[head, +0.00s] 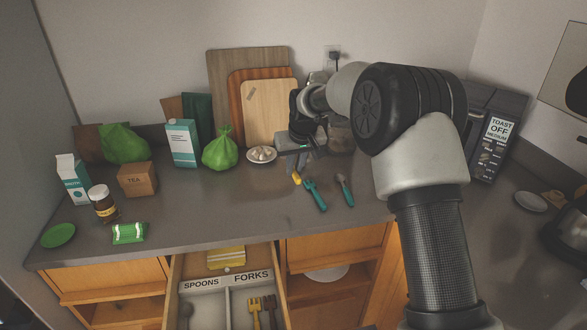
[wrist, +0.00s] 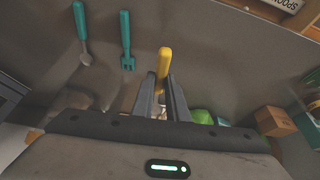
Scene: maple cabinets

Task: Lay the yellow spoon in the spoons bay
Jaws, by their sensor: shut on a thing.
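My gripper (wrist: 164,88) is shut on the yellow spoon (wrist: 164,62); its yellow handle sticks out between the fingers, and its bowl is mostly hidden. In the head view my gripper (head: 300,160) is over the back of the counter, and a bit of the yellow spoon (head: 297,179) shows below it. The open drawer (head: 172,300) below the counter front has a light tray with a spoons bay (head: 205,304) on the left and a forks bay (head: 238,305) on the right. Forks lie in the forks bay. The drawer is well apart from my gripper, nearer the front.
A teal fork (head: 315,196) and a teal spoon (head: 345,190) lie just right of my gripper. A plate (head: 262,155) with pale pieces, a green bag (head: 220,150) and cutting boards (head: 270,115) stand behind and left. The counter between gripper and drawer is clear.

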